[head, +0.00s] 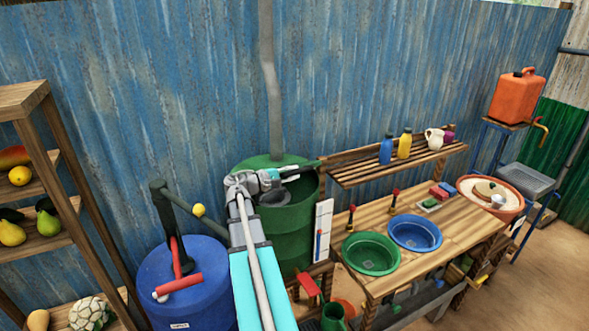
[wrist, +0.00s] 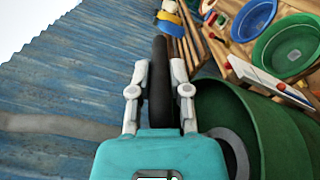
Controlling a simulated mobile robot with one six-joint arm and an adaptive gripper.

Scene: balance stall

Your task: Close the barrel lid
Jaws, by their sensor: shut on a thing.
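The green barrel (head: 290,235) stands against the blue wall, left of the wooden bench. Its top shows a dark opening on the right side. The wrist view shows its green wall (wrist: 225,100) at lower right, with a grey round part inside. My gripper (head: 272,178) is over the barrel's top. In the wrist view its two fingers (wrist: 159,92) are shut on a dark bar (wrist: 159,60), one on each side. The bar's far end points away from me. My gripper and arm hide part of the barrel's top, so I cannot tell the lid's exact angle.
A blue barrel (head: 185,262) with a red-handled pump stands at left, close to my arm. The wooden bench (head: 380,280) at right holds a green basin (head: 371,254) and a blue basin (head: 415,233). A bottle shelf (head: 385,172) is just right of the barrel.

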